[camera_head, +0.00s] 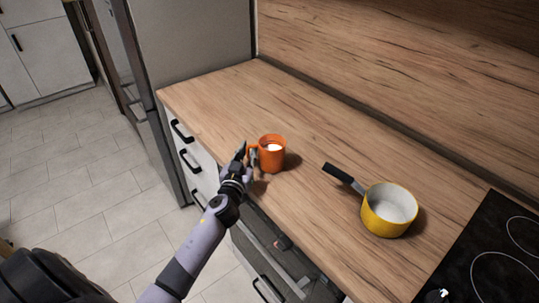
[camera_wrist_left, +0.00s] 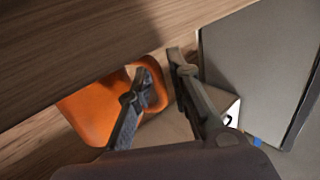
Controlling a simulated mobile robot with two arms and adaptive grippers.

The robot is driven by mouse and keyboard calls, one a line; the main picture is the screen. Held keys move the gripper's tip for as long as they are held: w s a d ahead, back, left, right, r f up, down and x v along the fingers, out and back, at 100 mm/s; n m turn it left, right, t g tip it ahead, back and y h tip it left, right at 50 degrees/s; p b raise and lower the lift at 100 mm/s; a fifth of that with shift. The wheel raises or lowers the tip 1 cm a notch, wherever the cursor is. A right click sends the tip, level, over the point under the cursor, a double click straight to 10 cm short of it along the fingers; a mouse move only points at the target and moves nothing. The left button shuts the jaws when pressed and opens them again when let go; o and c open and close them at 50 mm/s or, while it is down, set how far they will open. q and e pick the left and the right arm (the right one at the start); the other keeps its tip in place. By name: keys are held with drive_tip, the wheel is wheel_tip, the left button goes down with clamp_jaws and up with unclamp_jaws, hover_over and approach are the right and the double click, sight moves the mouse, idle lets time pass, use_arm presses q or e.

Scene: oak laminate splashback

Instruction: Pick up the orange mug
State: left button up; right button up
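The orange mug (camera_head: 273,157) stands upright on the wooden counter near its front edge, with its handle toward the left and a pale inside. My left gripper (camera_head: 247,155) is at the handle side of the mug. In the left wrist view the mug (camera_wrist_left: 92,112) is at the left, partly covered by one finger. The fingers of my left gripper (camera_wrist_left: 162,72) are apart there. One finger overlaps the handle area; I cannot tell whether it touches or passes through the handle. My right gripper is not in view.
A yellow saucepan (camera_head: 385,222) with a black handle stands right of the mug, beside a black cooktop (camera_head: 490,262). A tall grey cabinet (camera_head: 195,45) bounds the counter's left end. Drawers with black handles (camera_head: 190,160) are below. The counter (camera_head: 330,130) behind the mug is clear.

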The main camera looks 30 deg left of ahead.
use_arm(q)
drive_tip(key=shift+s+r, duration=0.1)
drive_tip(key=shift+c, duration=0.3)
clamp_jaws()
idle(0.4)
